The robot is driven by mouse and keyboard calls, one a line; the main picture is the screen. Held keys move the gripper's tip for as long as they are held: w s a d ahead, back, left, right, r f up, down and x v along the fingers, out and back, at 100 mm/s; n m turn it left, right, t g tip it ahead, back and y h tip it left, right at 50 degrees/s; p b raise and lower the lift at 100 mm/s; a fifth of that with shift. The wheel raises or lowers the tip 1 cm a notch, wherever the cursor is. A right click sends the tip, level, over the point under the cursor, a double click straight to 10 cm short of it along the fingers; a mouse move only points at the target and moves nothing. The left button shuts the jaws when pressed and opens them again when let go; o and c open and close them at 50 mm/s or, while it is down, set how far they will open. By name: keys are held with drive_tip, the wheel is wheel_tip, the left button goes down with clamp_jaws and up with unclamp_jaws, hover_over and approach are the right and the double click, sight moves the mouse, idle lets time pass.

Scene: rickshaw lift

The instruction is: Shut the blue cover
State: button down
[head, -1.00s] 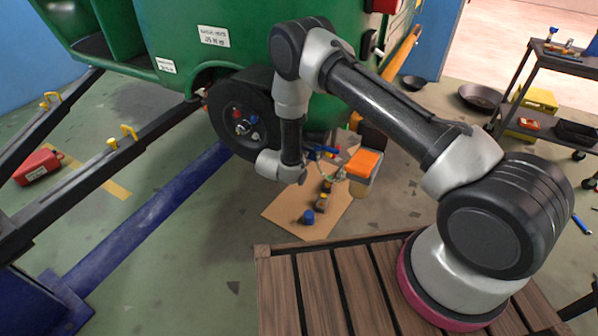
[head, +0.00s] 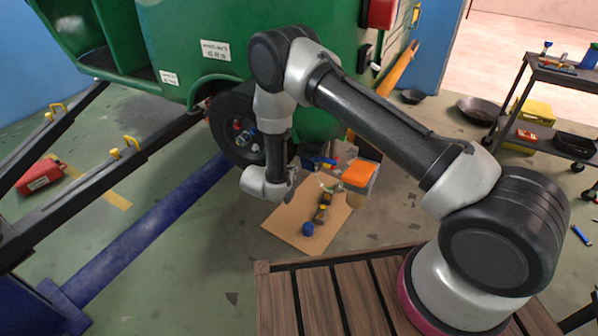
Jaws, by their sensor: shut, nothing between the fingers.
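A small blue part (head: 318,161) with red beside it shows at the lower edge of the green rickshaw (head: 180,45), just right of my wrist. I cannot tell whether it is the blue cover or how far it stands open. A small blue cap-like piece (head: 308,229) rests on the brown sheet (head: 290,237) below. My gripper (head: 291,177) is at the arm's end beside the wheel (head: 228,125), shut and empty. It is small and partly hidden by my wrist. Whether it touches the blue part is unclear.
An orange-lidded container (head: 360,174) stands right of the blue part. A blue beam (head: 150,235) and a dark rail (head: 95,185) cross the floor at left. A red box (head: 38,175) lies far left. A shelf cart (head: 550,75) stands at right. Floor right of the sheet is mostly clear.

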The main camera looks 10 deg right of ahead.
sight(307, 167)
drive_tip(key=v, duration=0.6)
drive_tip(key=s+a+f, duration=0.2)
drive_tip(key=s+f, duration=0.1)
drive_tip(key=f, duration=0.3)
drive_tip(key=w+d+f+t+h, duration=0.1)
drive_tip(key=w+d, duration=0.7)
drive_tip(key=w, duration=0.3)
drive_tip(key=shift+w+d+f+t, duration=0.2)
drive_tip(key=shift+f+t, duration=0.1)
drive_tip(key=shift+f, duration=0.05)
